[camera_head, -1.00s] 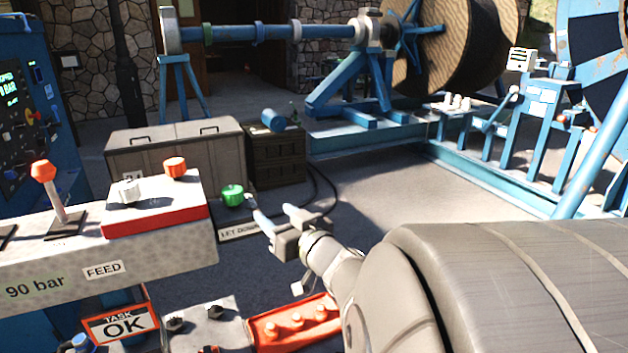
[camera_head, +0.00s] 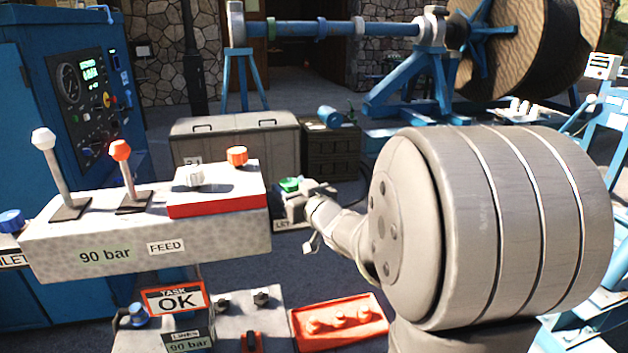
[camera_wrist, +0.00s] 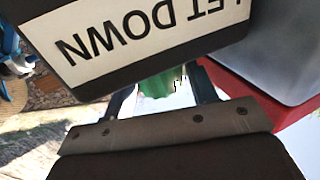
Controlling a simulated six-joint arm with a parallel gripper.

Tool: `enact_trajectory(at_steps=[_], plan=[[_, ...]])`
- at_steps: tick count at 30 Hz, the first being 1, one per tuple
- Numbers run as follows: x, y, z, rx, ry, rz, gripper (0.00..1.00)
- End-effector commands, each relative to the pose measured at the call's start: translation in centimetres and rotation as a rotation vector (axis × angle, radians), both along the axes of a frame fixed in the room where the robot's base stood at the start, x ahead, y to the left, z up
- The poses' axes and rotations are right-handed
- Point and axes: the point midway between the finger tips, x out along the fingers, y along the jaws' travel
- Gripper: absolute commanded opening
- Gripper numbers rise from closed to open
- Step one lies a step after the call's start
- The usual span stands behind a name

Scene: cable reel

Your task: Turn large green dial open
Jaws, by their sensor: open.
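The large green dial (camera_head: 290,184) sits on a box labelled LET DOWN, just past the right end of the grey control console (camera_head: 150,230). My gripper (camera_head: 304,187) is at the dial and covers part of it in the head view. In the wrist view the green dial (camera_wrist: 156,84) shows between the two fingers of my gripper (camera_wrist: 160,92), which are spread apart on either side of it. I cannot tell whether either finger touches it. The LET DOWN plate (camera_wrist: 140,35) appears upside down there, close above the fingers.
An orange knob (camera_head: 237,155) and a white knob (camera_head: 194,176) stand on the console's red-edged block, left of the dial. Two levers (camera_head: 122,165) (camera_head: 45,150) rise farther left. A red panel (camera_head: 340,325) with knobs lies below. A grey chest (camera_head: 235,140) stands behind.

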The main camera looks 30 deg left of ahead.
Motion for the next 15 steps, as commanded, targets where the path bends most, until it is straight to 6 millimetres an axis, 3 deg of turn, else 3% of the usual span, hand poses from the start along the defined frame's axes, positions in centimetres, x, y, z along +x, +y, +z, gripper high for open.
enact_trajectory(at_steps=[6,15], plan=[[1.2,2.4,0.0,0.000,0.000,0.001,0.52],[1.5,3.0,0.0,-0.001,0.000,-0.001,0.52]])
